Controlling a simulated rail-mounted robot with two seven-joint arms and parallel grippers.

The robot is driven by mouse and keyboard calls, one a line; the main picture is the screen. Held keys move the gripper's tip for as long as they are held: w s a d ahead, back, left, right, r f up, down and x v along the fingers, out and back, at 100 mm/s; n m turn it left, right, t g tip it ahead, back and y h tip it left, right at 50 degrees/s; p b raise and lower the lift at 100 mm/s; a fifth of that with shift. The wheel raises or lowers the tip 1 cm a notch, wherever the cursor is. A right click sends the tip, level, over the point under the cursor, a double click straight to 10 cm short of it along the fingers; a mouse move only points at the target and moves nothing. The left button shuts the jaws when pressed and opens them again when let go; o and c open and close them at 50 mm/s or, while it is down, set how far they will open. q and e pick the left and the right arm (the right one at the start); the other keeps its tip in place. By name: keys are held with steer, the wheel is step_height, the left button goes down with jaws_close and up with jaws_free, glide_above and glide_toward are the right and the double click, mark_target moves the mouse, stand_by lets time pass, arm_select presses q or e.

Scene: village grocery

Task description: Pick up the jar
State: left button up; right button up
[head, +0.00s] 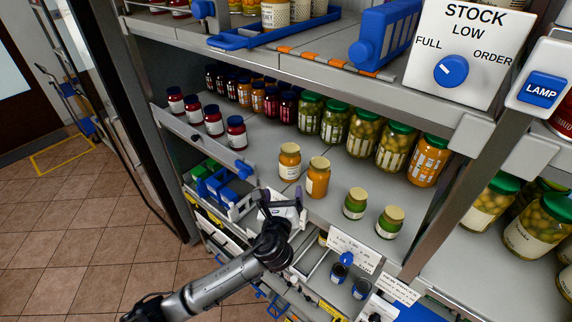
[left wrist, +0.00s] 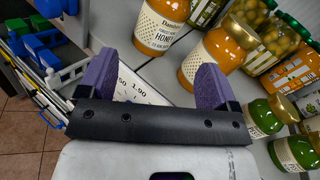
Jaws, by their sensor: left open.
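Two orange honey jars with pale lids and white labels, the rear one (head: 289,163) and the front one (head: 318,179), stand upright near the front of the middle shelf. In the left wrist view they show ahead of the fingers, one at the top (left wrist: 160,24) and one behind the right finger (left wrist: 222,50). Two green jars with pale lids (head: 355,204) (head: 389,222) stand to their right. My left gripper (head: 281,196) is at the shelf's front edge, in front of the honey jars. Its purple fingers (left wrist: 155,78) are apart with no jar between them. My right gripper is not seen.
Large green-lidded jars (head: 362,134) stand in a row behind. Small dark-red jars (head: 213,121) stand at the left. The upper shelf edge (head: 300,68) overhangs. Price cards (head: 354,252) and a lower shelf with jars lie in front. Bare shelf surrounds the honey jars.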

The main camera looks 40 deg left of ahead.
mark_target(289, 169)
arm_select(q)
steer(key=w+a+m, duration=0.1)
steer(key=w, duration=0.1)
steer(key=w+a+m+p, duration=0.1)
steer(key=w, duration=0.1)
steer(key=w+a+m, duration=0.1)
steer(key=w, duration=0.1)
steer(key=shift+w+a+r, duration=0.1)
steer(key=shift+w+a, duration=0.3)
steer(key=shift+p+x, duration=0.55)
steer(key=shift+x, duration=2.45)
steer(key=c, duration=0.9)
steer(key=shift+c, duration=1.2)
steer(key=shift+r, duration=0.15)
